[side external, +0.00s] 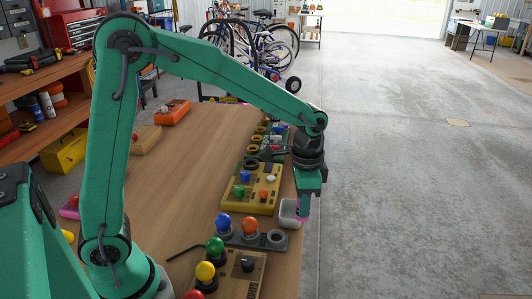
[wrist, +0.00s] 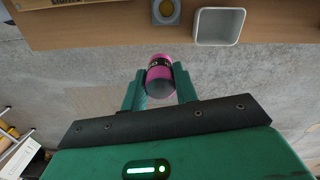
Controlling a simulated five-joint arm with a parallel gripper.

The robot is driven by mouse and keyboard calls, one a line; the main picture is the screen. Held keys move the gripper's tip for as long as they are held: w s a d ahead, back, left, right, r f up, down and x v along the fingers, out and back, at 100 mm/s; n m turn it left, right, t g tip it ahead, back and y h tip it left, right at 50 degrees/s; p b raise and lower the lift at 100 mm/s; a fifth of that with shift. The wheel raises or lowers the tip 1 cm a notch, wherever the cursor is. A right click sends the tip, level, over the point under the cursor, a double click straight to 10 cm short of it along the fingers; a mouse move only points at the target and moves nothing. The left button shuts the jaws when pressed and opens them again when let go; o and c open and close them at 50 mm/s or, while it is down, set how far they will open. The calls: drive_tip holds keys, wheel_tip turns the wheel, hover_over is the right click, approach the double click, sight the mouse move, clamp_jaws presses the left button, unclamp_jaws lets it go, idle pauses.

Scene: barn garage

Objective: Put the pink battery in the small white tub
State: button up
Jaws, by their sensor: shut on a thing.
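My gripper (side external: 304,205) is shut on the pink battery (side external: 302,219), which also shows in the wrist view (wrist: 158,68) between the two green fingers (wrist: 161,84). The battery is pink with a dark band and a grey end. The small white tub (side external: 288,213) stands at the table's right edge, partly hidden behind my gripper in the side view. In the wrist view the tub (wrist: 241,26) is open and looks empty, up and to the right of the battery. The battery is apart from it there, seen against the floor beyond the table edge.
A grey base with coloured bulbs and an empty ring (side external: 276,237) stands near the tub. A yellow control box (side external: 249,201) and a wooden box with bulbs (side external: 240,279) line the table's right side. The table's middle (side external: 190,180) is clear. Concrete floor lies beyond the edge.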

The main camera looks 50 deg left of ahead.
drive_tip(key=shift+s+d, duration=0.15)
drive_tip(key=shift+d, duration=0.05)
drive_tip(key=w+a+f, duration=0.2)
drive_tip(key=a, duration=0.1)
drive_tip(key=w+a+f, duration=0.2)
drive_tip(key=a, duration=0.2)
drive_tip(key=w+a+f, duration=0.1)
drive_tip(key=a+f, duration=0.2)
drive_tip(key=shift+w+a, duration=0.15)
drive_tip(key=shift+w, duration=0.25)
drive_tip(key=shift+f, duration=2.05)
drive_tip(key=shift+f, duration=0.15)
drive_tip(key=o, duration=0.8)
wheel_tip(320, 180, up, 12)
drive_tip(key=shift+r, duration=0.2)
